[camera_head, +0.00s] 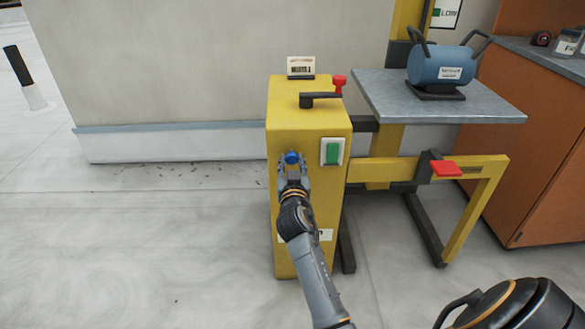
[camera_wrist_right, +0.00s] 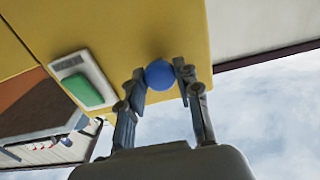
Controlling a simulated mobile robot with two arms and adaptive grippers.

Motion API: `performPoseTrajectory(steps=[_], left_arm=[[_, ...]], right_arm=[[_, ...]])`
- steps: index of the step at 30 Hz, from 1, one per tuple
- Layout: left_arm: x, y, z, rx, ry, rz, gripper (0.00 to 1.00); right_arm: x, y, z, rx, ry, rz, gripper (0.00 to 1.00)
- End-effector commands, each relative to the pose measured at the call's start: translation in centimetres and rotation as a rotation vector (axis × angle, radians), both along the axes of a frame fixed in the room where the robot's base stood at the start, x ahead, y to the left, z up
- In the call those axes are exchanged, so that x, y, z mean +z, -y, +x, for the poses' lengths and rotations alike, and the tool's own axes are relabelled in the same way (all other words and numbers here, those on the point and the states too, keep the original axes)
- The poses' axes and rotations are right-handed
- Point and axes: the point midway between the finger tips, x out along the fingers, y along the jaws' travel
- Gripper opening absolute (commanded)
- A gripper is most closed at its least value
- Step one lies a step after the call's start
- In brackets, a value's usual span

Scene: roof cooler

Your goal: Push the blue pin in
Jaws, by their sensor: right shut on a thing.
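The blue pin (camera_head: 292,157) has a round blue head on the front face of the yellow box (camera_head: 306,130). My right gripper (camera_head: 293,161) is at that face, with a finger on each side of the head. In the right wrist view, the blue pin (camera_wrist_right: 159,74) sits between the two fingertips of the right gripper (camera_wrist_right: 160,76), which are shut on it. The pin's shaft is hidden, so I cannot tell how far it stands out. My left gripper is not in view.
A green button (camera_head: 333,152) on a white plate is just right of the pin. A black handle (camera_head: 320,98) and a red knob (camera_head: 339,82) are on top of the box. To the right are a grey platform (camera_head: 390,95) bearing a blue cylinder (camera_head: 440,66), and a red pedal (camera_head: 445,168).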

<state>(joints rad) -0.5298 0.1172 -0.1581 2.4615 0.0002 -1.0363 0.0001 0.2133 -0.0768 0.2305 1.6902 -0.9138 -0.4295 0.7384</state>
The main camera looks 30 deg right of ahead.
Motion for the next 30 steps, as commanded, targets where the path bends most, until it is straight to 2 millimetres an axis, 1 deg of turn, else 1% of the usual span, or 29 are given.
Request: performPoseTrajectory(steps=[1, 7, 8, 9, 10, 11, 19, 22, 26, 30], left_arm=[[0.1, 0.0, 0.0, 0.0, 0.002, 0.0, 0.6], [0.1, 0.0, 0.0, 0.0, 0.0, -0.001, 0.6], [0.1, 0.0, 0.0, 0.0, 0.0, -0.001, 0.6], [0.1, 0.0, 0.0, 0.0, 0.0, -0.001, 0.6], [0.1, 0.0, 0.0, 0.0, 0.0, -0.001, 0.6], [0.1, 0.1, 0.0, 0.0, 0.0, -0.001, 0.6], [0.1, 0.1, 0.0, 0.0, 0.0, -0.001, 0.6], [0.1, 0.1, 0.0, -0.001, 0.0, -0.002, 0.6], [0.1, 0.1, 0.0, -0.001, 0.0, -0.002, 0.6], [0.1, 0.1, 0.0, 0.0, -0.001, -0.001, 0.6]], right_arm=[[0.4, 0.1, 0.1, 0.0, 0.006, -0.003, 0.0], [0.5, 0.2, 0.1, -0.001, 0.009, -0.003, 0.0], [0.5, 0.2, 0.1, -0.001, 0.009, -0.003, 0.39], [0.6, 0.2, 0.1, -0.001, 0.01, -0.004, 0.47], [0.5, 0.2, 0.1, -0.001, 0.009, -0.003, 0.53], [0.5, 0.2, 0.1, -0.001, 0.009, -0.003, 0.56], [0.4, 0.1, 0.1, -0.001, 0.006, -0.001, 0.56], [0.9, 0.2, 0.1, -0.002, 0.008, -0.001, 0.56], [2.9, 0.2, 0.1, -0.002, 0.011, -0.003, 0.56], [5.8, 0.2, 0.1, -0.001, 0.012, -0.004, 0.56]])
